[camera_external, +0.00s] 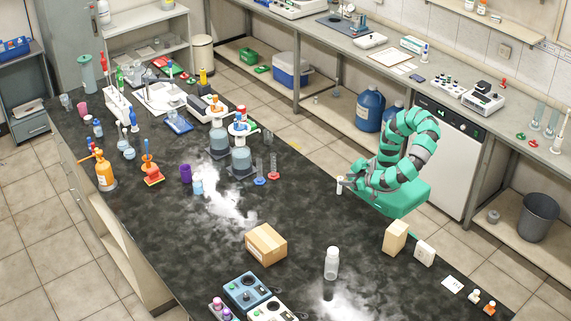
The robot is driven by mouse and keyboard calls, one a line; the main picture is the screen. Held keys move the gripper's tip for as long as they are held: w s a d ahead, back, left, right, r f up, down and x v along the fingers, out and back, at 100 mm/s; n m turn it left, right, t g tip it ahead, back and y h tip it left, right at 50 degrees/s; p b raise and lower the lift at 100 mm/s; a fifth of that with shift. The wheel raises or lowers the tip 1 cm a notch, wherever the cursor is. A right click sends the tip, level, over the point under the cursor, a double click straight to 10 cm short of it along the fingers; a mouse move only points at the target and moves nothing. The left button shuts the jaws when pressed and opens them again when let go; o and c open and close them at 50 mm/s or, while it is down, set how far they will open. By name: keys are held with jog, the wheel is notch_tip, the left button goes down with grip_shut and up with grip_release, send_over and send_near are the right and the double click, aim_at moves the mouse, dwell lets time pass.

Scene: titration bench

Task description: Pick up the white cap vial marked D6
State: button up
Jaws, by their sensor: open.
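My gripper (347,182) is open at the left end of my teal arm, low over the right edge of the dark bench. A small white-topped vial (339,187) is right at its fingertips. Whether it stands between the jaws or just in front of them cannot be told. A larger pale bottle with a white cap (331,263) stands upright near the front of the bench, well apart from my gripper. No marking D6 can be read on either, so I cannot tell which one bears it.
A cardboard box (266,244) stands front left of my gripper, and a beige block (396,238) stands front right. Red and blue-based cylinders (267,172) stand to the left. The dark bench (310,215) between them is clear.

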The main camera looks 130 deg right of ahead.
aim_at(341, 178)
jog(key=x, duration=0.4)
jog(key=shift+d+f+b, duration=0.1)
jog(key=shift+d+b, duration=0.1)
jog(key=shift+b, duration=0.1)
jog(key=shift+w, duration=0.1)
jog(key=c, duration=1.1)
jog(key=shift+o, duration=0.2)
jog(key=shift+r+p, duration=0.45)
jog(key=shift+r, duration=1.15)
jog(key=shift+s+r, duration=0.2)
jog(key=shift+r, duration=0.05)
jog(key=s+r, duration=0.1)
jog(key=s, duration=1.4)
jog(key=shift+s+d+b, duration=0.2)
jog(key=shift+s+b, duration=0.15)
